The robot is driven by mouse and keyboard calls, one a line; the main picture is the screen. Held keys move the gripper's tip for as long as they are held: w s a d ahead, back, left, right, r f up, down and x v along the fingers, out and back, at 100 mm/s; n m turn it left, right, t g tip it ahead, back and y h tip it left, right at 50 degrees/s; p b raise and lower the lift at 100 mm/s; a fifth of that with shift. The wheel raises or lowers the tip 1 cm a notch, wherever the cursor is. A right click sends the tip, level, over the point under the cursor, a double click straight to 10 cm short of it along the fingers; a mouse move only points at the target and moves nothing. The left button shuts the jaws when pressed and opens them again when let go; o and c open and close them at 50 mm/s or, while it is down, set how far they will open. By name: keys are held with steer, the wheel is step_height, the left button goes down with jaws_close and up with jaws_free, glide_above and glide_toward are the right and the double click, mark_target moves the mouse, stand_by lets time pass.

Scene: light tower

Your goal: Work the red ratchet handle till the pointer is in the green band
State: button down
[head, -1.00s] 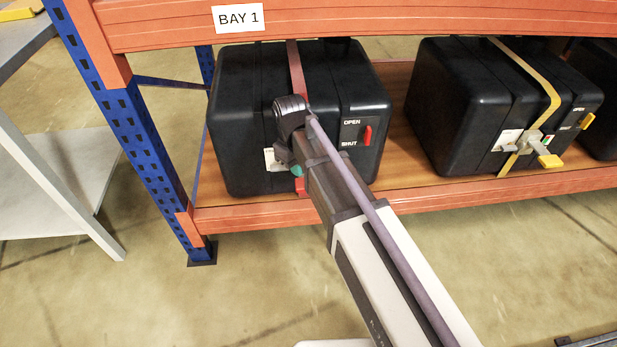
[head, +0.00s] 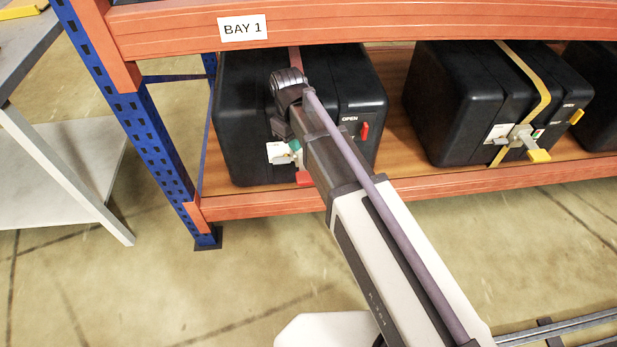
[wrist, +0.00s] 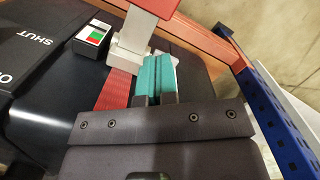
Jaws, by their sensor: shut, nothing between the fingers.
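The red ratchet handle (wrist: 152,6) shows at the top of the wrist view, on a light grey lever (wrist: 132,36). In the head view the red handle (head: 304,178) shows low on the left black case (head: 238,110), partly behind my arm. The red strap (wrist: 116,90) runs below the ratchet. A small gauge (wrist: 95,40) with green, red and white areas sits beside it; I cannot make out its pointer. My gripper (wrist: 153,78) is shut and empty, its teal pads together close beside the grey lever. Whether they touch it is unclear.
A red OPEN/SHUT latch (head: 365,131) is on the same case. A second case (head: 455,105) with a yellow strap and yellow handle (head: 539,156) stands to the right. The blue post (head: 135,125) and orange shelf edge (head: 450,188) bound the bay. Open floor lies in front.

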mark_target(307, 175)
steer(key=shift+s, duration=0.1)
steer(key=shift+s+d+f+b, duration=0.35)
steer(key=shift+s+d, duration=0.3)
steer(key=shift+s+d+f+b, duration=0.35)
steer(key=shift+s+d, duration=0.25)
steer(key=shift+w, duration=0.1)
steer(key=f+b, duration=0.7)
steer(key=shift+s+d, duration=0.2)
steer(key=shift+s, duration=0.05)
steer(key=shift+r, duration=0.1)
